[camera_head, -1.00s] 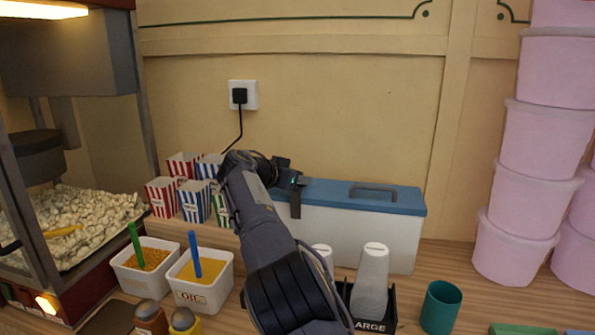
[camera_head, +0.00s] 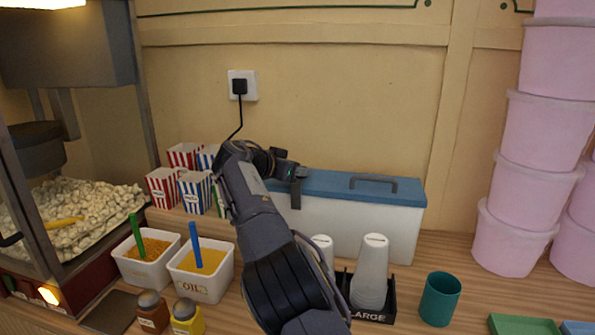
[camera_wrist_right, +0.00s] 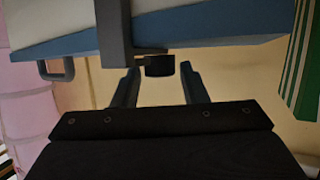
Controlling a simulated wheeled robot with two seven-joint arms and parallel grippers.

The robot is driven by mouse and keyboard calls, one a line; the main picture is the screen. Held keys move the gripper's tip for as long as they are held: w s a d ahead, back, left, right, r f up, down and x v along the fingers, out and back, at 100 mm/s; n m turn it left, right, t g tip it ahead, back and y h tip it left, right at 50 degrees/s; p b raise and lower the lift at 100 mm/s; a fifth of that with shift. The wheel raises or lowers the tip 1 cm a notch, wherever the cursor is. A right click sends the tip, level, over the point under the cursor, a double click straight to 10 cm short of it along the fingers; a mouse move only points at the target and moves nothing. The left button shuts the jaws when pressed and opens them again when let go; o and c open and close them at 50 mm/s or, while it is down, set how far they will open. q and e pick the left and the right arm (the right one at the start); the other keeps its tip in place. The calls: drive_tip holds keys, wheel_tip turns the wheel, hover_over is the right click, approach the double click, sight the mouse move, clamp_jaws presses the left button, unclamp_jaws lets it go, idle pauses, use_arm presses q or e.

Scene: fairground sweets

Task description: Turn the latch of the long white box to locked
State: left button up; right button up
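The long white box (camera_head: 345,226) with a blue lid (camera_head: 335,187) stands against the back wall; the wrist view shows its white side (camera_wrist_right: 60,20) as well. A grey strap-like bracket (camera_wrist_right: 113,35) crosses the lid edge near the box's left end, with a short dark latch knob (camera_wrist_right: 158,66) beside it. My right gripper (camera_head: 290,172) is at that left end, above the lid edge. In the right wrist view its two fingers (camera_wrist_right: 161,76) are apart, one on each side of the knob, with visible gaps. My left gripper is not in view.
Striped popcorn boxes (camera_head: 195,192) stand close left of the white box. A cup holder (camera_head: 375,310) with white cups is in front, beside a teal cup (camera_head: 440,299). Pink tubs (camera_head: 515,235) are stacked at right. A lid handle (camera_head: 373,181) rises on top.

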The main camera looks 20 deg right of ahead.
drive_tip(key=v, duration=0.7)
drive_tip(key=shift+f, duration=0.1)
